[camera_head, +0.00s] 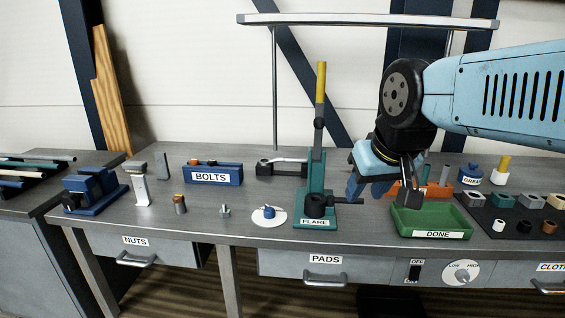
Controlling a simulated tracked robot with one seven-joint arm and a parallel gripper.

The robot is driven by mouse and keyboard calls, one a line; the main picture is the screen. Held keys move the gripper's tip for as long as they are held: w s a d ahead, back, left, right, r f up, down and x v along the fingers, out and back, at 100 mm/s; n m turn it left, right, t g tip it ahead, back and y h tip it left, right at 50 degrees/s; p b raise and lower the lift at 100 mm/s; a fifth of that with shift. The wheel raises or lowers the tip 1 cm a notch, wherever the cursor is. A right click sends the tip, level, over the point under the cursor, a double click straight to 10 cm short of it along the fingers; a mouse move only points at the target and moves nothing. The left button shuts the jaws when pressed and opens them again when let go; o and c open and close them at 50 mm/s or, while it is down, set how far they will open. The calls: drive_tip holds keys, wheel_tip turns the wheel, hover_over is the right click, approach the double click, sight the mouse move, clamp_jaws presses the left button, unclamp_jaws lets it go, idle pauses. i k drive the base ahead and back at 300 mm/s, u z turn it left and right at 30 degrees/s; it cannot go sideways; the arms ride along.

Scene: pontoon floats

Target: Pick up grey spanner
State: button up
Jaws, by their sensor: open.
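The grey spanner (287,160) lies on a black block at the back middle of the workbench, left of the green flare press. It seems to lie roughly sideways, with its ring end to the left; the press partly hides its right end. My gripper (381,192) is to the right of the spanner and of the press, above the bench by the green DONE tray. Its blue and dark fingers point down and are apart, with nothing seen between them.
The upright green flare press (316,185) with a yellow handle stands between my gripper and the spanner. The green DONE tray (432,234) sits below my gripper. A blue BOLTS box (213,165) is left of the spanner.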

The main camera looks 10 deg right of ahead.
sight(286, 159)
drive_tip(key=z, duration=0.05)
drive_tip(key=i, duration=0.9)
drive_tip(key=u, duration=0.1)
